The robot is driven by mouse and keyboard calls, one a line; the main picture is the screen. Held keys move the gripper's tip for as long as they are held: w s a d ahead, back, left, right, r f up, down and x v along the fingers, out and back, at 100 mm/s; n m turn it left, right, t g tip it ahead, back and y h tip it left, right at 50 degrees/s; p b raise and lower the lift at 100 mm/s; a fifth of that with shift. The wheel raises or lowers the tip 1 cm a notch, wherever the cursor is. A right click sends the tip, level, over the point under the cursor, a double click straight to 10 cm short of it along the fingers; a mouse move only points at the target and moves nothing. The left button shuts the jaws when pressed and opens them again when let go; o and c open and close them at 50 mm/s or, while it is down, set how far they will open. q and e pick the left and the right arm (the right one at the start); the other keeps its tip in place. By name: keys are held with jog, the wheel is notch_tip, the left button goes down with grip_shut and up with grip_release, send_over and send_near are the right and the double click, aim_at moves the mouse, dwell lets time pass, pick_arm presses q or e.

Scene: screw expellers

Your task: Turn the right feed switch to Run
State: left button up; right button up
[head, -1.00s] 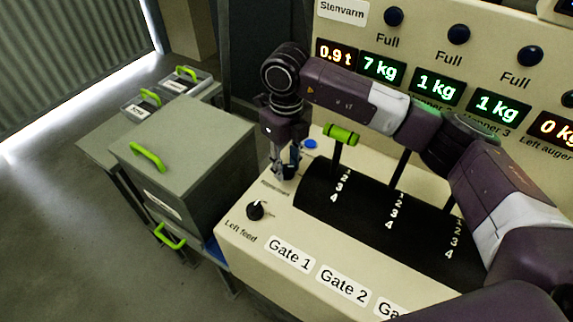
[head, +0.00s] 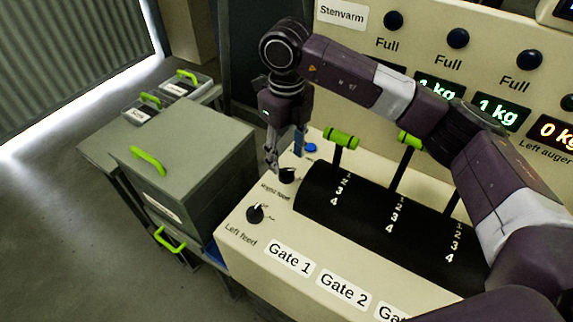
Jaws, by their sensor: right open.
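The right feed switch (head: 287,175) is a small black knob on the cream console, behind the left feed switch (head: 255,213). Its label, partly blurred, lies just in front of it. I cannot tell which position its pointer is at. My right gripper (head: 284,160) hangs downward just above and behind the right feed switch. It is open, with its fingers apart and nothing between them. The fingertips appear clear of the knob, though the exact gap is hard to judge. My left gripper is not in view.
A blue button (head: 310,148) sits right of the gripper. Green-handled gate levers (head: 341,138) rise from the black slotted cover (head: 325,205). My right arm crosses in front of the display panel (head: 345,15). A grey box (head: 190,150) stands left of the console.

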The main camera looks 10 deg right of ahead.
aim_at(286, 170)
notch_tip(286, 170, up, 7)
dwell(0.3)
dwell(0.4)
